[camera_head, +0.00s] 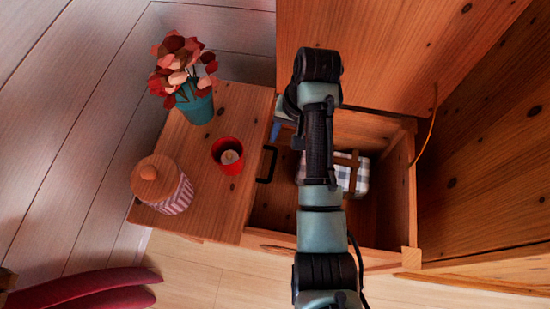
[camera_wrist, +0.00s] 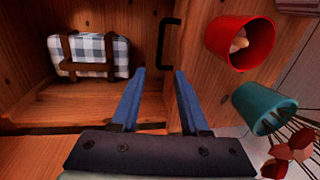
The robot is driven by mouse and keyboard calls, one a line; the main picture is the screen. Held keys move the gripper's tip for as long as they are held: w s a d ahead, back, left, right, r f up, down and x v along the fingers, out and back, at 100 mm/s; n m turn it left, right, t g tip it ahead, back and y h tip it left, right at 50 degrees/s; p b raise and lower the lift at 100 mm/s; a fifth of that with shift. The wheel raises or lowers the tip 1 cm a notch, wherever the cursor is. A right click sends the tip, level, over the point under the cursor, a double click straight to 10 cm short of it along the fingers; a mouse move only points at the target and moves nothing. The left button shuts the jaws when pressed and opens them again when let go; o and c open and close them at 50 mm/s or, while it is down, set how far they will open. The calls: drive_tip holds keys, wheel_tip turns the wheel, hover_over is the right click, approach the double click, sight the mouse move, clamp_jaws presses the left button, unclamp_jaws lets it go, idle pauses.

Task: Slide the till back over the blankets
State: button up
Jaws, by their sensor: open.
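In the head view, a flat wooden piece (camera_head: 215,200), which looks like the till, lies over the left part of an open wooden chest. A black bar handle (camera_head: 267,164) is at its right edge; it also shows in the wrist view (camera_wrist: 163,45). A folded grey-and-white checked blanket bundle with brown straps (camera_wrist: 90,55) lies in the open part of the chest, partly behind my arm in the head view (camera_head: 345,178). My gripper (camera_wrist: 158,78) is open and empty, its blue fingers apart, close to the handle but not visibly around it.
On the wooden piece stand a teal vase with red flowers (camera_head: 196,107), a red cup with a candle (camera_head: 228,155) and a striped jar with a wooden lid (camera_head: 163,184). A tall wooden panel (camera_head: 400,50) rises behind the chest. Dark red cushion-like shapes (camera_head: 90,290) lie lower left.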

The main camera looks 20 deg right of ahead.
sight(273, 162)
drive_tip(key=f+b, duration=0.2)
drive_tip(key=f, duration=0.2)
drive_tip(key=w+a+f+b, duration=0.1)
drive_tip(key=f+b, duration=0.1)
drive_tip(key=f, duration=0.2)
drive_tip(key=a+f+b, duration=0.1)
drive_tip(key=f+b, duration=0.1)
drive_tip(key=f, duration=0.2)
drive_tip(key=shift+w+f, duration=0.15)
drive_tip(key=shift+f, duration=0.05)
clamp_jaws()
idle(1.0)
